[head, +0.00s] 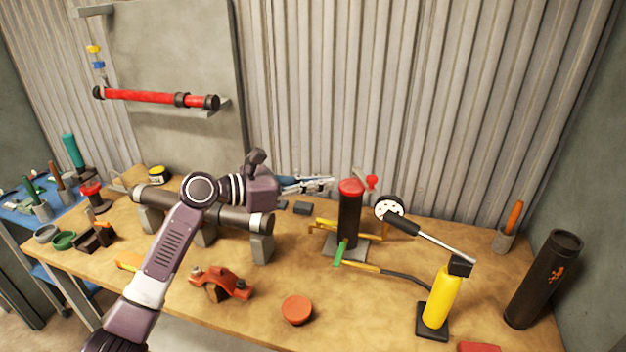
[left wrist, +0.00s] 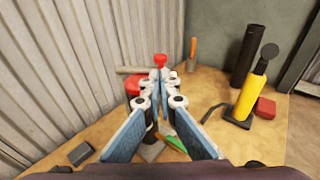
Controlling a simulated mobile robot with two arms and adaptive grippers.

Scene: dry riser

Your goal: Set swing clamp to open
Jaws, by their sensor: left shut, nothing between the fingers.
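I cannot tell for certain which part is the swing clamp. A black upright post with a red cap (head: 350,188) stands on a grey plate, with a yellow bar frame (head: 325,226) and a green handle (head: 340,252) around its foot. The green handle also shows in the left wrist view (left wrist: 173,143), below the fingers. A red knob (head: 372,182) sits behind the post; a red knob (left wrist: 160,60) also shows beyond the fingertips. My left gripper (head: 330,184) is shut and empty, left of the red cap. The fingers partly hide the post in the wrist view.
An orange-red pipe clamp (head: 220,283) and an orange disc (head: 297,309) lie at the front. A grey pipe (head: 245,217) lies under my arm. The corrugated wall (head: 420,100) is behind.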

